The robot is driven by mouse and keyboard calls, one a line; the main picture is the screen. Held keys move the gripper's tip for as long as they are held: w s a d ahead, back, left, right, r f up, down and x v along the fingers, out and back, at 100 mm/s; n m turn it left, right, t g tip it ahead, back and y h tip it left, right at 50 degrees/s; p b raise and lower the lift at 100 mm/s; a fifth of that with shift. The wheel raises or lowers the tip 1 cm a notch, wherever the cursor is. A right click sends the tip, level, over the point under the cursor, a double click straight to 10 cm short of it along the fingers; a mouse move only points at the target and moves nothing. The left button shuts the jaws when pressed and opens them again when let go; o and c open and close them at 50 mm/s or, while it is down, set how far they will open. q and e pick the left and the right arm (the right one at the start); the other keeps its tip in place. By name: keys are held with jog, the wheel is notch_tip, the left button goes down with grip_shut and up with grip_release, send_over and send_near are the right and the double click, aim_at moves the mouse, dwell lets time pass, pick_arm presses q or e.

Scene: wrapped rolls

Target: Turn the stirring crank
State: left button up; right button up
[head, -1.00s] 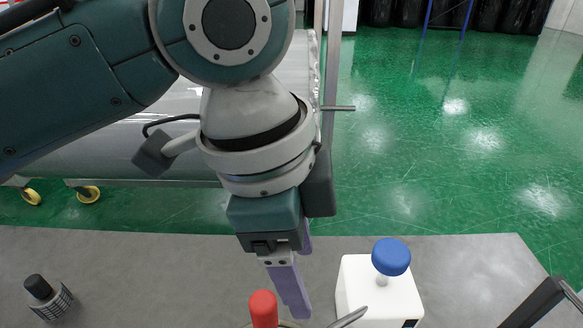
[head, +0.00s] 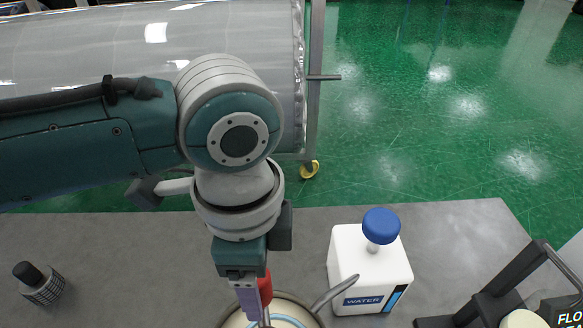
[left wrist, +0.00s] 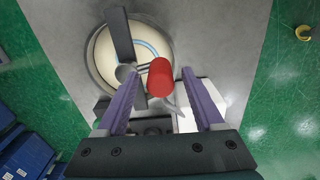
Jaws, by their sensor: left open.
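The stirring crank's red handle (head: 265,287) stands over a round pot (head: 290,306) at the bottom of the head view, where the pot is cut off. In the left wrist view the red handle (left wrist: 160,78) lies between the two purple fingers of my left gripper (left wrist: 162,80), with gaps on both sides. The pot's rim (left wrist: 92,72), its pale inside and a dark bar across it show behind. In the head view my left gripper (head: 255,308) points down at the handle, open and partly hiding it. My right gripper is not in view.
A white WATER container (head: 352,262) with a blue cap stands right of the pot. A small dark-capped bottle (head: 40,284) is at the left of the grey table (head: 450,235). A black frame (head: 505,297) is at the lower right. Green floor lies beyond.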

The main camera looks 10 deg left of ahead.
pick_arm(q)
grip_shut()
dwell(0.5)
dwell(0.9)
